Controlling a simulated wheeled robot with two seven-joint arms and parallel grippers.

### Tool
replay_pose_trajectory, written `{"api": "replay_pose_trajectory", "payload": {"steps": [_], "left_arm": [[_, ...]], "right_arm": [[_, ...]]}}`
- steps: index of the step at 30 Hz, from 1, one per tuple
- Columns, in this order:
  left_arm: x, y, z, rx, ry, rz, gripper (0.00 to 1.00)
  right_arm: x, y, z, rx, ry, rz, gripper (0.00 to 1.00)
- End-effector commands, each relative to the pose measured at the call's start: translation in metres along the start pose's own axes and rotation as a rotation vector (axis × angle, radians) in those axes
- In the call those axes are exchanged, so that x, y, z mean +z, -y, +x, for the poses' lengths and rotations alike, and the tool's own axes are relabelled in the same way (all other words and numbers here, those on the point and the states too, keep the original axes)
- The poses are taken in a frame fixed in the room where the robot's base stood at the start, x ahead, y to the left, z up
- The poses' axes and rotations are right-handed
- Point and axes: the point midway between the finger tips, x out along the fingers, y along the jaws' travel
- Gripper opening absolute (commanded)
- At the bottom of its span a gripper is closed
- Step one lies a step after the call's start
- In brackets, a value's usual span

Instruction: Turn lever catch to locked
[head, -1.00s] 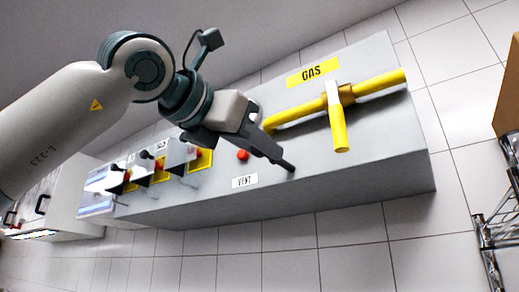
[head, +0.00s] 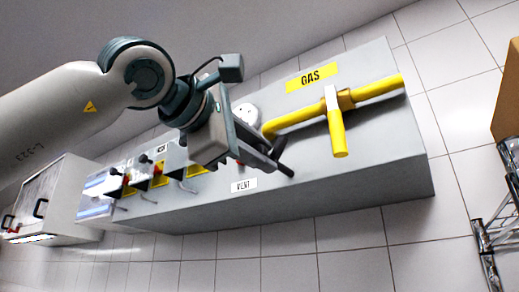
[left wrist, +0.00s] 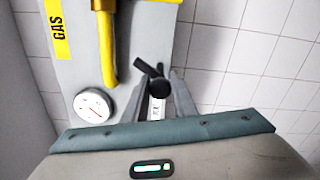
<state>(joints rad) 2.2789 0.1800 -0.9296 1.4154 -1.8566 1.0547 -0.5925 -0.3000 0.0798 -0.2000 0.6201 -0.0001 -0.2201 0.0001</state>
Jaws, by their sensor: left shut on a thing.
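A black lever (head: 281,146) stands out from the grey panel near the VENT label (head: 244,185). It also shows in the left wrist view as a dark bar with a round end (left wrist: 159,87). My left gripper (head: 273,162) is shut on this lever, with one finger on each side of it in the wrist view (left wrist: 164,98). The gripper hides part of the lever and its mount. No lock marking is readable, so I cannot tell whether the lever is at locked. My right gripper is not in view.
A yellow gas pipe valve (head: 337,130) sits just right of the gripper, under the GAS label (head: 311,77). A round white gauge (left wrist: 94,106) is close by. Several switch boxes (head: 140,172) line the panel's left. A wire rack (head: 487,235) stands at far right.

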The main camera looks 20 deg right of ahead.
Motion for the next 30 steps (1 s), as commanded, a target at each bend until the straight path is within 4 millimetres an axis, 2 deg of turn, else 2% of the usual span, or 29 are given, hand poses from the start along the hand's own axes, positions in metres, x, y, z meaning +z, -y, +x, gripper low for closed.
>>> {"api": "replay_pose_trajectory", "payload": {"steps": [6, 12, 27, 28, 30], "left_arm": [[-0.0004, 0.0002, -0.0001, -0.001, -0.001, 0.148, 0.02], [-0.0003, 0.0010, 0.0001, -0.001, 0.000, 0.225, 0.02], [-0.0002, 0.0018, 0.0003, -0.002, 0.000, 0.251, 0.02], [-0.0002, 0.0018, 0.0003, -0.002, 0.000, 0.251, 0.27], [-0.0002, 0.0018, 0.0003, -0.002, 0.000, 0.251, 0.42]], "right_arm": [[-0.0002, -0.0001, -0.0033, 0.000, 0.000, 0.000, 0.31], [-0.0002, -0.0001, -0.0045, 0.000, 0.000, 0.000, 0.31], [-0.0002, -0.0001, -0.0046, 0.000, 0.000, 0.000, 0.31], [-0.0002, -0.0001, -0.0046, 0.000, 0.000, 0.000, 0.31], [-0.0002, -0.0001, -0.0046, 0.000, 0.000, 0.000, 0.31]]}}
